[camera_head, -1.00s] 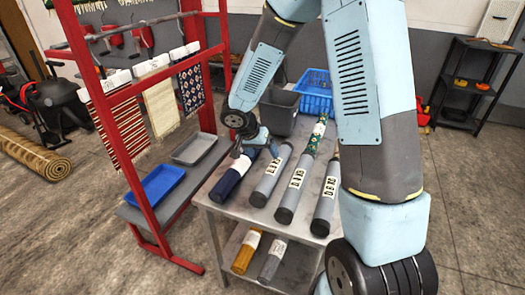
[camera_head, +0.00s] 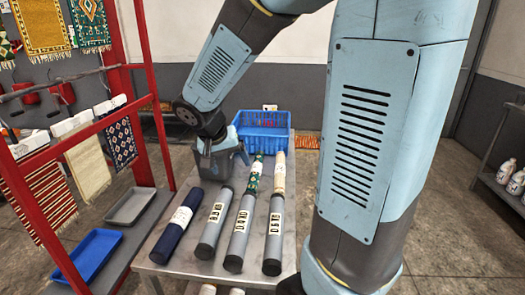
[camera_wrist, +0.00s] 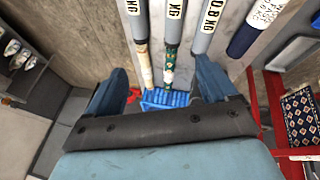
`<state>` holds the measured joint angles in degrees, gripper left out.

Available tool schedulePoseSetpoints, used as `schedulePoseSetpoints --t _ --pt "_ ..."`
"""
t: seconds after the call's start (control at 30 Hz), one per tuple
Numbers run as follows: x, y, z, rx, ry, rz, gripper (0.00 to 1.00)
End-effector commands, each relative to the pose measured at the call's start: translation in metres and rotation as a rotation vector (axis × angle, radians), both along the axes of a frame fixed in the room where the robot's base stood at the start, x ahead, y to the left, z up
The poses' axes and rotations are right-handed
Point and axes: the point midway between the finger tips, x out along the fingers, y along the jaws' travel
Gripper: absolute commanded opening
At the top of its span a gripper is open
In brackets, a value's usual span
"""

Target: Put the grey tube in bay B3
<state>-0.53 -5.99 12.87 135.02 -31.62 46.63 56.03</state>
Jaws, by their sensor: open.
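Three grey tubes lie side by side on the metal table in the head view: a left one (camera_head: 214,222), a middle one (camera_head: 241,228) and a right one (camera_head: 274,235). Each has a white weight label; the left one's reads 0.8 KG in the wrist view (camera_wrist: 207,20). I cannot tell which one the task means. No bay marked B3 is readable.
A navy roll (camera_head: 178,225) lies left of the tubes. Green (camera_head: 255,172) and cream (camera_head: 279,172) rolls line up behind two tubes. A red rack (camera_head: 160,130) with trays is left.

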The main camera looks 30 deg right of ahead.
Motion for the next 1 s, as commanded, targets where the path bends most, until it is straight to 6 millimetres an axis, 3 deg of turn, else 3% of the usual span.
schedulePoseSetpoints --t 0.2,0.5,1.0 --pt "-0.036 -0.011 0.034 0.037 -0.012 0.059 0.85" --pt "-0.085 -0.018 0.069 0.104 -0.045 0.168 0.85" --pt "-0.157 -0.016 0.105 0.210 -0.158 0.394 0.85"
